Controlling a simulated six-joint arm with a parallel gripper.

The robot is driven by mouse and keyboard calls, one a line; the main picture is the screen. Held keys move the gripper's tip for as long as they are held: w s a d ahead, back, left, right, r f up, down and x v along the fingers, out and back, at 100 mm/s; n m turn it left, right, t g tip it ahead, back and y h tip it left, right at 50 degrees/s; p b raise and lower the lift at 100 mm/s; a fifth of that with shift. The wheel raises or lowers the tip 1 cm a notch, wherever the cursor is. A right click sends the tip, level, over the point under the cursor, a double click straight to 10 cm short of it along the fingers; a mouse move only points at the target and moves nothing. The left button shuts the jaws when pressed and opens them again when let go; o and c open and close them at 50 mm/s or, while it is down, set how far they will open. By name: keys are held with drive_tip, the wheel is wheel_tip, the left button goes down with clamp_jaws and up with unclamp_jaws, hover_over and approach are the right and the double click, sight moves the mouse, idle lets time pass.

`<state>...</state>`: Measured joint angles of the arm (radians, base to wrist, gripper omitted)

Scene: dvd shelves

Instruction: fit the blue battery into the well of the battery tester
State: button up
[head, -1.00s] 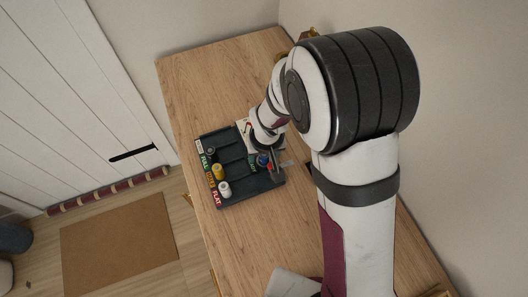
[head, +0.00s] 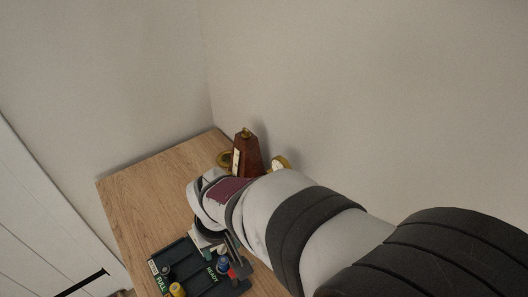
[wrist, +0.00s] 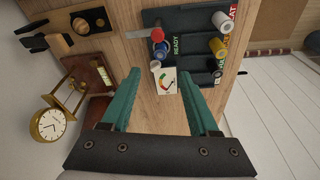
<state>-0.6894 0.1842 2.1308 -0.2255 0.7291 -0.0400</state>
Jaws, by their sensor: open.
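The blue battery (head: 222,265) stands at the READY end of the dark tray (head: 205,283). In the wrist view the blue battery (wrist: 160,51) is just beyond my fingertips, beside a red round part (wrist: 157,34). The battery tester shows as a white card with a coloured dial (wrist: 165,82), between and below my fingers. I cannot make out its well. My gripper (wrist: 161,76) is open, with teal fingers apart and nothing held between them. In the head view my wrist hides part of the tray and tester.
A yellow battery (wrist: 217,46), a white one (wrist: 221,21) and a black one (wrist: 217,72) stand along the tray's labelled side. A brown wooden metronome-like object (head: 247,155) and a brass clock (wrist: 52,125) stand behind my arm, near the wall.

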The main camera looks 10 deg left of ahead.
drive_tip(key=s+d+r+m, duration=0.2)
drive_tip(key=d+m, duration=0.1)
drive_tip(key=d, duration=0.3)
drive_tip(key=s+d+r+m, duration=0.2)
drive_tip(key=d, duration=0.4)
drive_tip(key=s+d+r+m+g, duration=0.1)
drive_tip(key=s+d+m+g, duration=0.1)
drive_tip(key=s+d+m, duration=0.4)
drive_tip(key=s+m, duration=0.1)
drive_tip(key=s, duration=0.4)
drive_tip(key=shift+d+r+y, duration=0.3)
drive_tip(key=shift+d+r, duration=0.05)
drive_tip(key=shift+d, duration=0.05)
drive_tip(key=shift+w, duration=0.1)
